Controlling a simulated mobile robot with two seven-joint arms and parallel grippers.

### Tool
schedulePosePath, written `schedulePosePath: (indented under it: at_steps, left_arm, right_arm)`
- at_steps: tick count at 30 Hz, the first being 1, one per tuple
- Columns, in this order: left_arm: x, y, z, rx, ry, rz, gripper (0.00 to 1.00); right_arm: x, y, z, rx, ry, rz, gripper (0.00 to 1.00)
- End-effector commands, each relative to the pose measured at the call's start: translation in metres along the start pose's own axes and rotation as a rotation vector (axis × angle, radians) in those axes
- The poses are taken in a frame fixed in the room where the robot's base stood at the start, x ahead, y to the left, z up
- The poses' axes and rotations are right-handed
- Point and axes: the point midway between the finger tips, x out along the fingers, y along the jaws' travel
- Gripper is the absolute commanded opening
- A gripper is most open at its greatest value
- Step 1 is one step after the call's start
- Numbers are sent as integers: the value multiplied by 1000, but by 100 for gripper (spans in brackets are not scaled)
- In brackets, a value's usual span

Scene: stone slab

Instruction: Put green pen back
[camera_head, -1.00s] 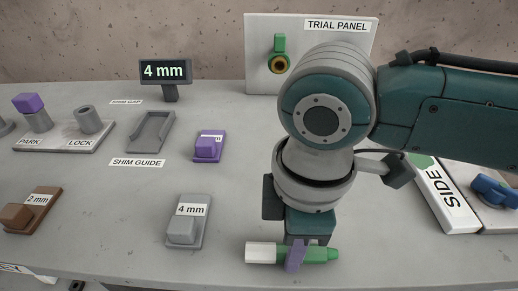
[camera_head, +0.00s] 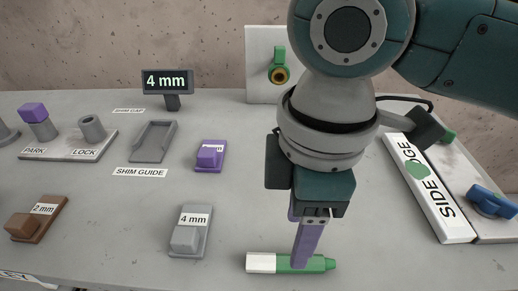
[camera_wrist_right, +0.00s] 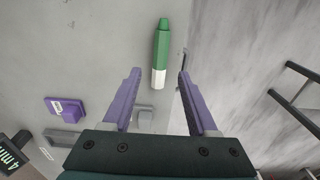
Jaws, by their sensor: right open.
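The green pen (camera_head: 317,263) with a white end lies on the slab near its front edge in the head view. It also shows in the right wrist view (camera_wrist_right: 161,50), with its white end toward my fingers. My right gripper (camera_head: 300,262) points down at the pen; one purple finger overlaps its middle in the head view. In the wrist view my right gripper (camera_wrist_right: 159,75) is open, with the pen's white end in line with the gap between the fingertips. Contact with the pen cannot be told. My left gripper is not in view.
A grey 4 mm block (camera_head: 188,236), a purple block (camera_head: 209,156) and a brown 2 mm block (camera_head: 28,226) stand to the left. A white labelled board (camera_head: 440,205) and a blue knob (camera_head: 490,203) are at right.

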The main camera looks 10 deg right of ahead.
Motion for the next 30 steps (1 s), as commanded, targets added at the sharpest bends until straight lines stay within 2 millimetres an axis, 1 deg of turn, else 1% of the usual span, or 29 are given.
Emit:
schedulePosePath:
  at_steps: [1, 3, 6, 9, 14, 17, 19, 22, 24, 25, 26, 28, 29, 30]
  left_arm:
    - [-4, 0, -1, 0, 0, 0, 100]
    - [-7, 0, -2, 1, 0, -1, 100]
    - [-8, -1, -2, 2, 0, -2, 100]
    - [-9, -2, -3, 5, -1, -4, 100]
    - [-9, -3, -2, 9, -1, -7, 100]
    - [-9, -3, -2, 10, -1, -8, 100]
    - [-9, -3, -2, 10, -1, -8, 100]
    - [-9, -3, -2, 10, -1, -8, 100]
    - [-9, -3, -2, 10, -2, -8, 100]
    - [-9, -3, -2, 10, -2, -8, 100]
    - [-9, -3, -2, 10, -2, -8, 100]
    - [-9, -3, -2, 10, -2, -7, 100]
    - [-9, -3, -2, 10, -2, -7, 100]
    - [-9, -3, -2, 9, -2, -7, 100]
  right_arm:
    - [-14, 1, -1, -1, 3, 2, 59]
    - [-27, 1, 0, -2, 2, 3, 59]
    - [-40, 0, 0, 0, 1, 0, 59]
    - [-48, 0, 0, -1, 1, 0, 59]
    - [-51, -2, -1, 1, 5, -3, 59]
    - [-45, -12, -9, 18, 47, -10, 59]
    - [-39, -26, -19, 53, 111, -16, 59]
    - [-32, -47, -33, 168, 232, -21, 59]
    - [-29, -57, -34, 296, 311, -14, 59]
    - [-28, -60, -32, 359, 337, -9, 59]
    - [-26, -63, -27, 426, 357, -1, 59]
    - [-22, -67, -9, 587, 381, 24, 59]
    - [-20, -69, 1, 655, 382, 38, 59]
    - [-17, -71, 16, 741, 376, 60, 59]
